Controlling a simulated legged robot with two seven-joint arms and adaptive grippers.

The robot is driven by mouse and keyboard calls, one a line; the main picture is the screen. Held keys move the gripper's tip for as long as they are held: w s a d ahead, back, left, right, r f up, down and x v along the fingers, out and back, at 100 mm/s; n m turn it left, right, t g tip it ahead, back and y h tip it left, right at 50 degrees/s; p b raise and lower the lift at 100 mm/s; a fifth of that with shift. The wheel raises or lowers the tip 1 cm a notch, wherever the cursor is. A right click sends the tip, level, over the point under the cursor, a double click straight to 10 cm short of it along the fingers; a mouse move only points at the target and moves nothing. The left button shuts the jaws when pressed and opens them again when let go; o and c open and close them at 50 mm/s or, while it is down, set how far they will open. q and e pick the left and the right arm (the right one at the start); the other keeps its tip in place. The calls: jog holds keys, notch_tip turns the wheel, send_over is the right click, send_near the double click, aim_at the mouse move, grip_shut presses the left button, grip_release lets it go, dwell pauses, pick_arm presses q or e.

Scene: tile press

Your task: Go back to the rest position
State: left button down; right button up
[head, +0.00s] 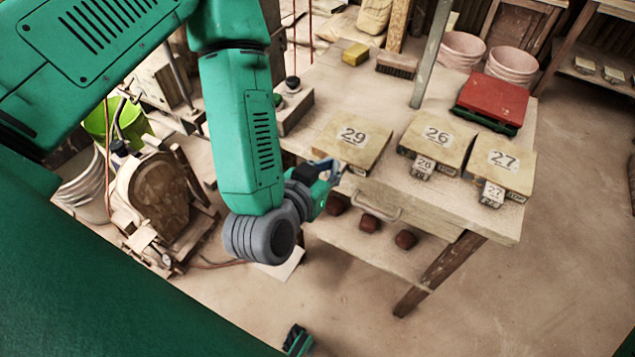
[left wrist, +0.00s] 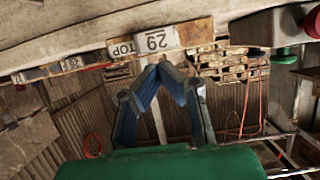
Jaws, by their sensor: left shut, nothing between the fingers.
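My left gripper (head: 328,172) hangs at the end of my green left arm, beside the near left edge of the wooden table (head: 390,95). In the left wrist view its blue-grey fingers (left wrist: 160,70) meet at the tips, shut with nothing between them. The block labelled 29 (head: 352,140) lies on the table just beyond the gripper. It also shows in the left wrist view, upside down, with a TOP label (left wrist: 152,42), behind the fingertips.
A handle (head: 378,212) sticks out of the table front. Reddish lumps (head: 370,223) sit on the lower shelf. Machinery (head: 160,195) stands at left. The floor at right is clear.

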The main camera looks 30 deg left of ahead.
pick_arm(q)
jog(key=s, duration=0.5)
jog(key=shift+a+r, duration=0.1)
jog(key=shift+a, duration=0.1)
